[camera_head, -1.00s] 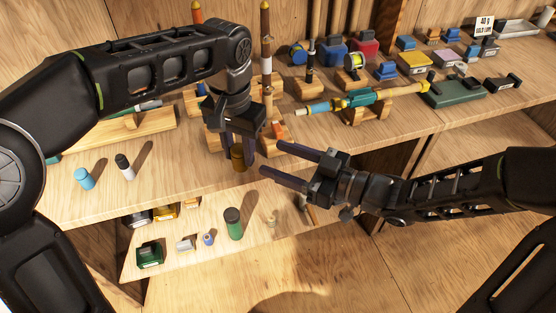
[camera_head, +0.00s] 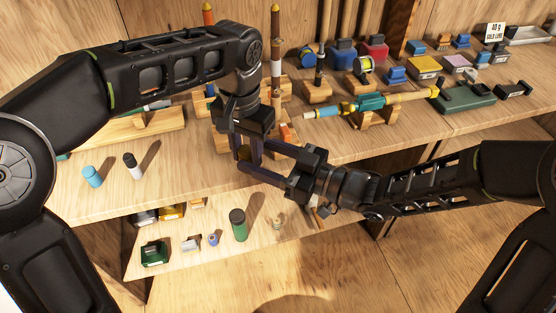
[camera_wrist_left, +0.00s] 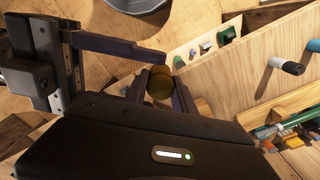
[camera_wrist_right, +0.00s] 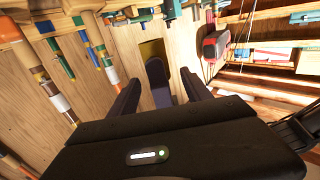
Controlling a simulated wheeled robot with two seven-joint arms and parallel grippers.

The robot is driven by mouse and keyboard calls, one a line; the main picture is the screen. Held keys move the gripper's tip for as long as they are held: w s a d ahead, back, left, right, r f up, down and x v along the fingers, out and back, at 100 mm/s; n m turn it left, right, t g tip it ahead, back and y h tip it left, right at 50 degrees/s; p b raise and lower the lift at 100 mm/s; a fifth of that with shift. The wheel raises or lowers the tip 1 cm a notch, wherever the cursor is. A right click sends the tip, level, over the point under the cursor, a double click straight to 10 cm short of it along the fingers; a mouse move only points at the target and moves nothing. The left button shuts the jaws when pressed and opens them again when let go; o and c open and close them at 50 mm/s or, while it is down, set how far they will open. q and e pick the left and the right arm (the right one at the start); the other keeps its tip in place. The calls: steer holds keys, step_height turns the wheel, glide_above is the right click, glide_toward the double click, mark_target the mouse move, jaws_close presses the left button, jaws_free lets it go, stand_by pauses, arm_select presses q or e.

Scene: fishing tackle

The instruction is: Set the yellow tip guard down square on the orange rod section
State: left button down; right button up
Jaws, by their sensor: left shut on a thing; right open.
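The yellow tip guard (camera_wrist_left: 160,86) is a short dark-yellow cylinder between the fingers of my left gripper (camera_wrist_left: 159,97) in the left wrist view. It also shows in the right wrist view (camera_wrist_right: 152,48); in the head view the grippers hide it. My left gripper (camera_head: 248,156) points down over the shelf's front edge. My right gripper (camera_head: 253,153) is open, coming from the right, its fingers on either side of the left gripper's fingers. I cannot tell if it touches the guard. An orange piece (camera_head: 285,134) shows on a wooden block just behind the grippers; I cannot tell if it is the orange rod section.
A teal-and-yellow rod (camera_head: 370,102) lies on wooden cradles at right. Blue (camera_head: 92,176) and white (camera_head: 132,166) cylinders stand on the shelf at left. A lower shelf holds a green cylinder (camera_head: 238,224) and small items. Upright rods stand close behind the left gripper.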

mark_target(239, 148)
steer(key=x, duration=0.6)
steer(key=shift+a, duration=0.15)
jaws_close()
arm_select(q)
steer(key=c, duration=0.9)
jaws_free()
steer(key=shift+c, duration=0.2)
